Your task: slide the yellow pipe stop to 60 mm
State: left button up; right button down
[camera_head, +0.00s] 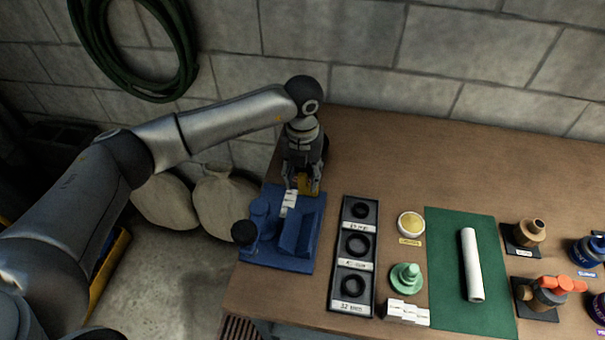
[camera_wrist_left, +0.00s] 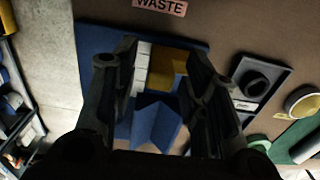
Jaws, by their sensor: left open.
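The yellow pipe stop (camera_head: 304,181) sits at the far end of the blue jig (camera_head: 282,264), on the left of the bench, partly hidden by my left gripper. In the left wrist view the stop (camera_wrist_left: 168,70) is a yellow block beside a white strip (camera_wrist_left: 141,68), which is probably the scale; its marks are not legible. The strip also shows in the head view (camera_head: 289,201). My left gripper (camera_head: 301,192) is open, pointing down, with its fingers on either side of the stop. I cannot tell whether they touch it. My right gripper is not in view.
A black tray of rings (camera_head: 346,288) stands right of the jig. Further right are a yellow-filled dish (camera_head: 411,224), a green fitting (camera_head: 406,277) and a white pipe (camera_head: 472,265) on a green mat (camera_head: 447,300). A WASTE label (camera_wrist_left: 160,5) lies beyond the jig.

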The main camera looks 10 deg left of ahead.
aim_at(303, 175)
pick_arm(q)
notch_tip(303, 175, up, 12)
dwell(0.5)
dwell(0.4)
